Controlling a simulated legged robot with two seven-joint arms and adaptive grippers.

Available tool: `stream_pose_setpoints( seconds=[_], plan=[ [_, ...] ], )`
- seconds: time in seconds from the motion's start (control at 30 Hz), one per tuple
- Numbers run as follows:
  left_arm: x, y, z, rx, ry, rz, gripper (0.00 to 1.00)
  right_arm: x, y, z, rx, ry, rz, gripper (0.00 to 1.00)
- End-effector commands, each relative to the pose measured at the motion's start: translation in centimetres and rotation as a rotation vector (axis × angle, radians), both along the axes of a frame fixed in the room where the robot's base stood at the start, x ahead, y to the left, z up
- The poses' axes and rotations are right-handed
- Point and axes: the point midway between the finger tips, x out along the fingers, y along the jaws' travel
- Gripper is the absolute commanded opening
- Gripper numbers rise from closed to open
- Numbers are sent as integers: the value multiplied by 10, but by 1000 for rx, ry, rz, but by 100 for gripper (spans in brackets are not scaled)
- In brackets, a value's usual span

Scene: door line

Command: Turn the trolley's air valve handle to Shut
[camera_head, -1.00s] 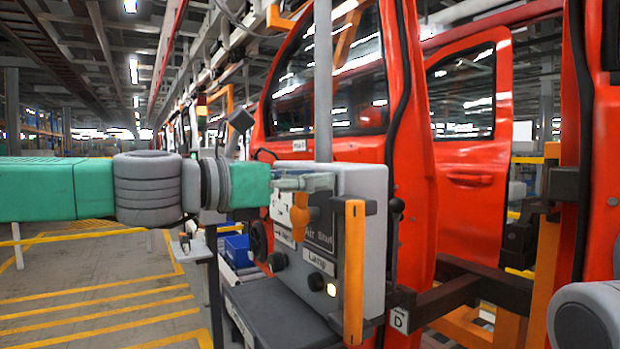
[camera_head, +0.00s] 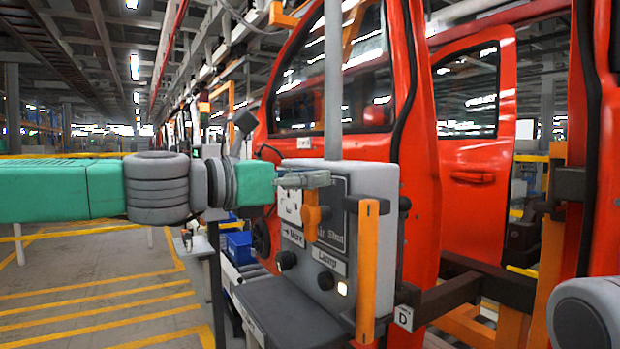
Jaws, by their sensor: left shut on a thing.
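The trolley's grey control box (camera_head: 375,180) stands in the middle of the view. The word "Shut" shows to the right of the handle, and "Air" is partly hidden. My left gripper (camera_head: 303,180) comes in from the left and is shut on the upper end of the handle. The fingers cover that end and part of a white label. My right gripper is not in view.
Dark knobs, a "Lamp" label and a lit lamp (camera_head: 342,288) are low on the box. An orange vertical bar (camera_head: 367,270) stands at its right front. A grey shelf (camera_head: 285,312) lies below. Red car doors (camera_head: 470,165) are close behind. Yellow-striped floor (camera_head: 100,305) is clear at left.

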Motion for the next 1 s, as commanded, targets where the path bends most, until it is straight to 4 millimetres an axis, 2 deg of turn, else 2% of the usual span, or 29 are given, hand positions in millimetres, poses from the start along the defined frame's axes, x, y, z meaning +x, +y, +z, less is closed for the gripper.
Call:
stream_pose_setpoints(
  seconds=[0.17,0.5,0.9,0.93,0.97,1.0],
  plan=[
    [2,3,-1,17,-28,9,0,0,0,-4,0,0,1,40],
    [-17,-10,-9,252,-351,8,0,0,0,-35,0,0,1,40],
    [-20,-12,-9,291,-402,5,0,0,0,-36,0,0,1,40],
    [-20,-12,-10,291,-401,5,25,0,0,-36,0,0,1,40],
    [-20,-12,-10,291,-401,5,36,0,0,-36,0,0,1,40],
    [-20,-12,-9,291,-401,5,40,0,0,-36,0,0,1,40]
  ],
)
